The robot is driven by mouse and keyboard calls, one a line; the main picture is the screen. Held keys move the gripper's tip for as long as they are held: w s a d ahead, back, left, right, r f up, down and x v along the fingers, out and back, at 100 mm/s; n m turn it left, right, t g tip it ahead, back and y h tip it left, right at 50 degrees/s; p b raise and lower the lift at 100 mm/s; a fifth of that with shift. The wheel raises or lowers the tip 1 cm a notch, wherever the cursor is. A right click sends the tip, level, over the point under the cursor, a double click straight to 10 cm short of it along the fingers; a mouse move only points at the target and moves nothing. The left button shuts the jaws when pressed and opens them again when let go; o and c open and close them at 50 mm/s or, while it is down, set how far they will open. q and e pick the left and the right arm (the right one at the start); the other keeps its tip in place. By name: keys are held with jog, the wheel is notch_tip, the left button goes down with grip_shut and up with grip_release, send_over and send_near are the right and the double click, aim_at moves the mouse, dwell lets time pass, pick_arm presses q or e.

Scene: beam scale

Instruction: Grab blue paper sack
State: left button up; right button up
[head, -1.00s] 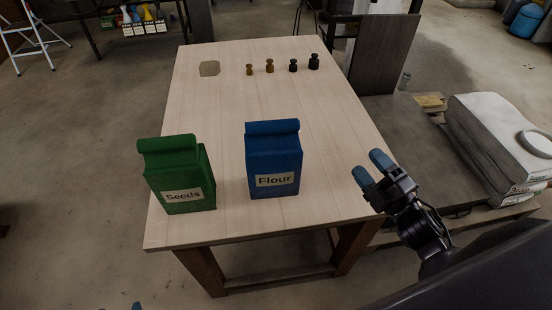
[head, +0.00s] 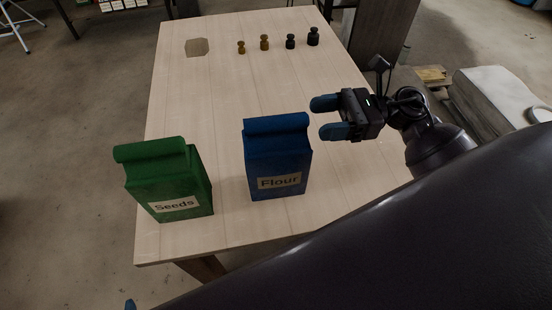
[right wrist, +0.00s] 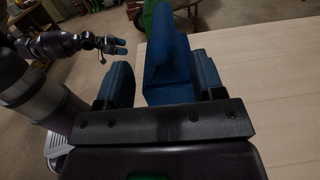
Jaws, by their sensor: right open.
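The blue paper sack labelled Flour (head: 278,160) stands upright on the wooden table. My right gripper (head: 325,118) is open, just right of the sack's upper part, its blue fingers pointing left towards it. In the right wrist view the blue sack (right wrist: 170,70) shows ahead, in the space between the two open fingers (right wrist: 163,82); I cannot tell whether they touch it. My left gripper (right wrist: 119,47) shows small at the upper left of the right wrist view; its opening is unclear. Only a blue tip shows at the head view's bottom left edge.
A green sack labelled Seeds (head: 170,185) stands left of the blue one, with a gap between. Several small weights (head: 264,42) line the table's far side near a grey patch (head: 197,47). The middle of the table (head: 215,95) is clear.

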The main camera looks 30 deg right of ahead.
aim_at(291, 116)
jog(key=shift+p+x, duration=0.65)
jog(key=shift+x, duration=2.75)
jog(key=shift+w+d, duration=0.1)
jog(key=shift+w, duration=0.05)
grip_shut()
jog(key=shift+r, duration=0.2)
